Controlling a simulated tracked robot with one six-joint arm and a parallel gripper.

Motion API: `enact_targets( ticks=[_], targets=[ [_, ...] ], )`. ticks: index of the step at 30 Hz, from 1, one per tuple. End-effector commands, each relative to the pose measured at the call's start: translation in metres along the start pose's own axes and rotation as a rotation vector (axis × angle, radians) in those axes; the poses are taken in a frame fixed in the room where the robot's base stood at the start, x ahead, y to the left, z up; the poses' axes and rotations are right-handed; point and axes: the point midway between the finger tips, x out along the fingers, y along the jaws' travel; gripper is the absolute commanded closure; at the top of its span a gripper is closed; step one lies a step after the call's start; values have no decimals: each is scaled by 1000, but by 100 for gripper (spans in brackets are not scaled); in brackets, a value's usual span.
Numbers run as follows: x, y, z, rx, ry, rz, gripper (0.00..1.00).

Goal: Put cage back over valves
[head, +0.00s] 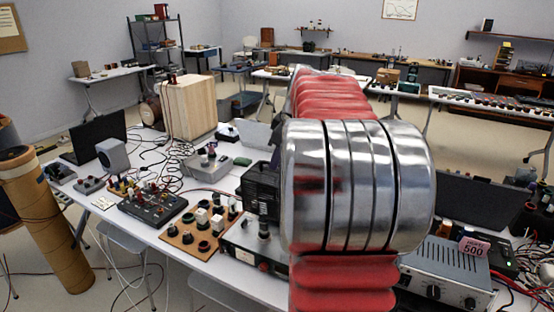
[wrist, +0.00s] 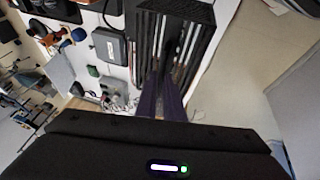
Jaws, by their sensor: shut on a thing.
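The black slatted cage (wrist: 148,45) fills the top middle of the wrist view, with dark bars and pale gaps. My gripper (wrist: 170,82) is shut on its near edge with two dark fingers. In the head view a black box that looks like the cage (head: 261,190) shows left of my silver and red arm, which hides its right side and my gripper. Just below it in the picture is a grey amplifier chassis (head: 240,255), with a small upright part (head: 264,228) on top that may be a valve. I cannot tell whether the cage touches the chassis.
A wooden board with knobs (head: 200,228) and a black mixer box (head: 152,205) lie left of the chassis. A silver amplifier (head: 445,272) with a pink 500 tag stands at the right. A tall wooden speaker (head: 189,108) stands behind. Cables run across the table.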

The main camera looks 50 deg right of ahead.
Motion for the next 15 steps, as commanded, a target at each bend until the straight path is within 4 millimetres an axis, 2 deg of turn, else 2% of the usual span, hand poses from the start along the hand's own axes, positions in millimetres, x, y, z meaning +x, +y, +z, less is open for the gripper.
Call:
enact_targets(
  ticks=[15],
  targets=[
    [17,-2,10,6,-1,1,100]
  ],
)
